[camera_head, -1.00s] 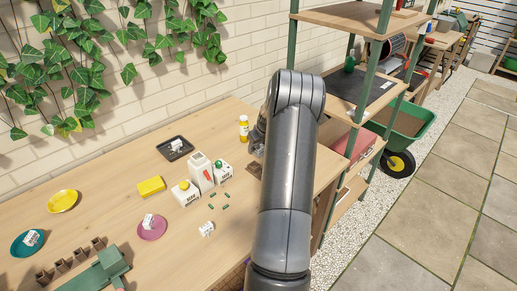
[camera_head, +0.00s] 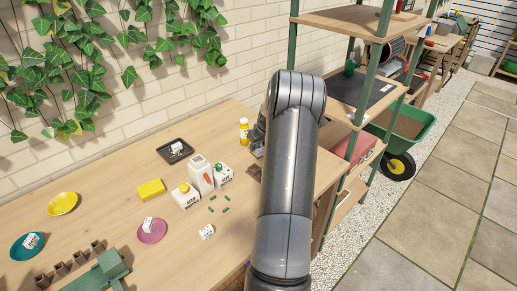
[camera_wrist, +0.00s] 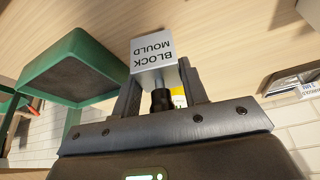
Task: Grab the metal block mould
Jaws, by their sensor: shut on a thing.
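The metal block mould (camera_wrist: 155,52) is a pale grey block with "BLOCK MOULD" lettered on its face, upside down in the wrist view. My gripper (camera_wrist: 159,80) is shut on it, with one finger on each side. A dark round handle or stem shows behind the block, between the fingers. In the head view my gripper (camera_head: 258,146) is at the right end of the wooden bench, mostly hidden behind my arm. The mould cannot be made out clearly there.
The wooden bench (camera_head: 120,165) holds a yellow bottle (camera_head: 244,131), white containers (camera_head: 199,174), a black tray (camera_head: 187,155), a yellow sponge (camera_head: 151,189) and coloured saucers. A green-posted shelf (camera_head: 377,60) and a green wheelbarrow (camera_head: 416,137) stand to the right.

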